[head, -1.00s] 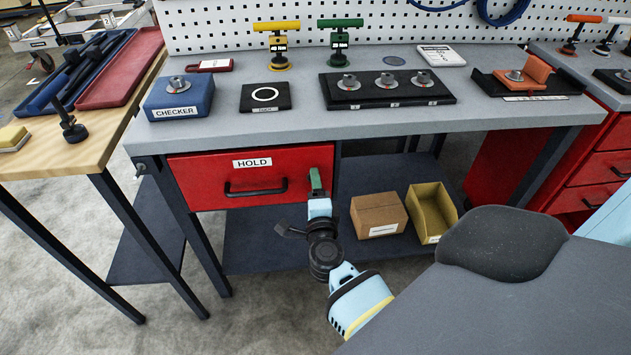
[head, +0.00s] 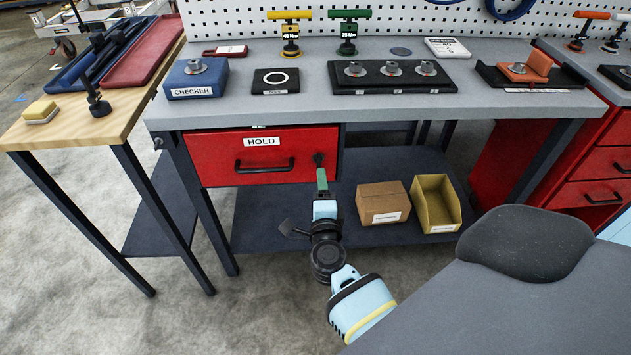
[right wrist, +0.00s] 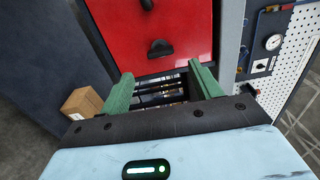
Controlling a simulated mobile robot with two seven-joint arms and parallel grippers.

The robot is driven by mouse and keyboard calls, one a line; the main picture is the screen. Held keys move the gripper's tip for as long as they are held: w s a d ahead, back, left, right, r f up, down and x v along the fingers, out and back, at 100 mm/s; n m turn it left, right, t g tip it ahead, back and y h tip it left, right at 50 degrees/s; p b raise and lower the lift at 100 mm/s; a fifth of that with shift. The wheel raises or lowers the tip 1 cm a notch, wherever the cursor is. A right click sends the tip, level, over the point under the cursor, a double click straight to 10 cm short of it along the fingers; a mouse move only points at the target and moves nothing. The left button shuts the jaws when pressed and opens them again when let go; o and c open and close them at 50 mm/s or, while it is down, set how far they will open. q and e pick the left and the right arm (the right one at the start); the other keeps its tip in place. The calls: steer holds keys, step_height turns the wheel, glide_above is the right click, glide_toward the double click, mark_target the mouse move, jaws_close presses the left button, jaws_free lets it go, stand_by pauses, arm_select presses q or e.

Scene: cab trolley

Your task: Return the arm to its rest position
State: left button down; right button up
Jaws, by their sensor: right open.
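My right arm reaches up from the bottom of the head view. Its gripper (head: 321,180) has green fingers just below a small black knob (head: 319,158) on the red drawer front (head: 215,160) labelled HOLD. In the right wrist view the two green fingers (right wrist: 161,76) stand apart with nothing between them. The knob (right wrist: 160,47) and red front (right wrist: 185,22) lie beyond the fingertips, apart from them. The drawer looks shut. My left gripper is not in view.
The grey workbench (head: 310,105) bears a blue checker block (head: 196,82) and a black tray with several metal parts. On the shelf below stand a cardboard box (head: 383,203) and a yellow bin (head: 435,203). A wooden table (head: 75,132) stands at left.

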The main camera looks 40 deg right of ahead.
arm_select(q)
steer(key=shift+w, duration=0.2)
arm_select(e)
steer(key=shift+s, duration=0.1)
